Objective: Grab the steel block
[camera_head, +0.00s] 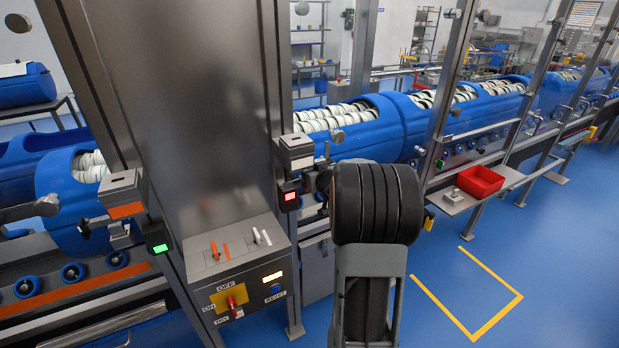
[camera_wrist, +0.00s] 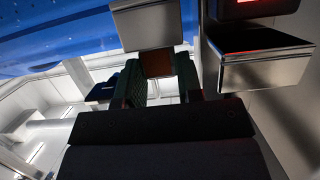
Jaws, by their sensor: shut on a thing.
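The steel block (camera_head: 296,146) is a small box at the right edge of the large steel column in the head view. In the wrist view its grey metal body (camera_wrist: 155,25) stands beyond my fingertips, with a brown-orange part (camera_wrist: 157,63) between them. My gripper (camera_wrist: 158,75) is shut on this part. In the head view my black arm hides most of the gripper. Whether the block touches its mount cannot be told.
A steel ledge (camera_wrist: 260,62) is close on the right in the wrist view. A red-lit box (camera_head: 289,195) hangs below the block. A switch panel (camera_head: 240,270) is at lower left. A red bin (camera_head: 479,181) sits on a shelf. Blue floor (camera_head: 560,260) is clear at right.

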